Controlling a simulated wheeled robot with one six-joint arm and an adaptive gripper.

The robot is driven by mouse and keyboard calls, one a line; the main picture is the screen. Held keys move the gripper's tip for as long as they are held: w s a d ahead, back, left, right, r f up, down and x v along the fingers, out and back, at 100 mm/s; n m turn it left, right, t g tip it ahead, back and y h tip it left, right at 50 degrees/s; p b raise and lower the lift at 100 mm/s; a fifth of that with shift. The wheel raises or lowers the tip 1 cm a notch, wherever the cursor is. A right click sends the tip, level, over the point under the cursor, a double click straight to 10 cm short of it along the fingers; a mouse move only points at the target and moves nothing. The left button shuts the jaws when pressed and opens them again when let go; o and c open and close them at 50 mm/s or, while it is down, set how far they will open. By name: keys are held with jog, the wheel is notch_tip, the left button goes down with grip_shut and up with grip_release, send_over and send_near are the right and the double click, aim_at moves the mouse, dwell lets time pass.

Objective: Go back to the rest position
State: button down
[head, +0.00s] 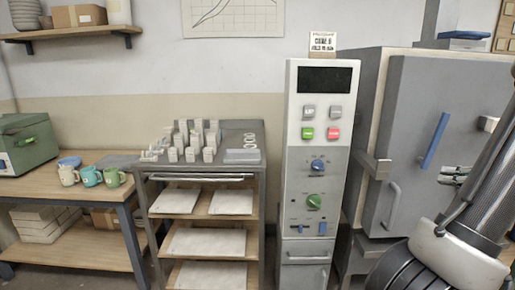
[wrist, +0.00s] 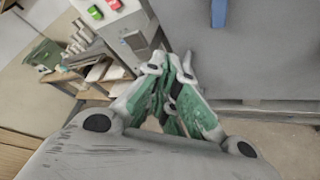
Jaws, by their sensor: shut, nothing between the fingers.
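My gripper (wrist: 170,105) shows in the wrist view with its green-padded fingers together and nothing between them. In the head view my arm reaches in at the lower right, in front of the kiln (head: 410,110). The fingertips (head: 455,175) show there beside the arm, in front of the grey kiln door with its blue handle (head: 436,138). My gripper appears apart from the kiln, though the exact gap is hard to judge.
A tall control panel (head: 318,165) stands left of the kiln. Left of it is a rack (head: 258,170) with small pale blocks on top. A wooden table (head: 30,188) at far left holds mugs (head: 91,177) and a green case (head: 28,143).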

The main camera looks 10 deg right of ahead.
jog(key=s+a+f+n+g+y, duration=0.1)
jog(key=s+a+n+g, duration=0.35)
jog(key=a+n, duration=0.6)
jog(key=s+a+f+n+g, duration=0.1)
jog(key=s+a+n+g, duration=0.2)
jog(key=a+n+g, duration=0.7)
jog(key=a+r+n+t+h, duration=0.2)
jog(key=a+r+n, duration=0.2)
jog(key=n, duration=0.7)
jog(key=a+r+n+t+h, duration=0.2)
jog(key=a+r+n, duration=0.2)
jog(key=n, duration=0.7)
jog(key=a, duration=0.2)
jog(key=shift+w+a+r+t, duration=0.2)
jog(key=shift+a+r+t, duration=0.05)
jog(key=shift+a+t, duration=0.1)
